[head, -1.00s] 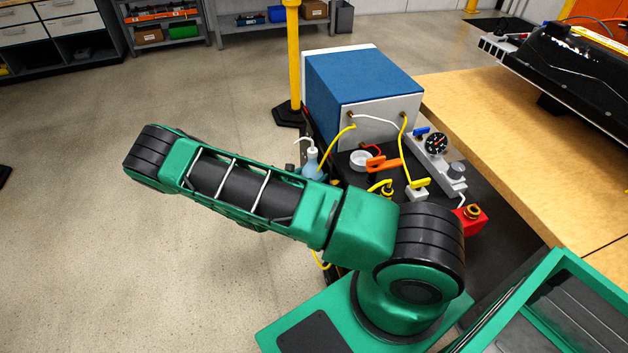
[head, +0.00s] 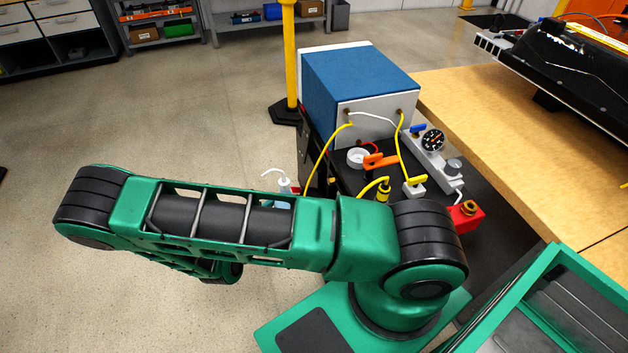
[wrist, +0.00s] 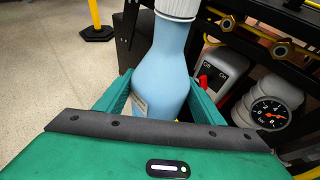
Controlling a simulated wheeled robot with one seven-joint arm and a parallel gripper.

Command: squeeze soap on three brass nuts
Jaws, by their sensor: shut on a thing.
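A pale blue soap bottle (wrist: 165,65) with a white ribbed cap (wrist: 177,8) fills the middle of the wrist view. My gripper (wrist: 162,95) is shut on it, one green finger on each side. In the head view the bottle (head: 284,187) stands out behind my arm, its thin white spout bent left; my gripper there is hidden. A brass nut (head: 469,207) sits on a red block (head: 466,217) at the cart's right. In the wrist view, brass fittings with dark centres (wrist: 281,49) show on the cart; which are the task's nuts, I cannot tell.
A blue box (head: 360,80) with yellow and white hoses stands on the black cart. A pressure gauge (head: 433,140), an orange-handled part (head: 380,161) and a white cup (head: 357,157) are near it. A wooden bench (head: 470,100) is right; open floor lies left.

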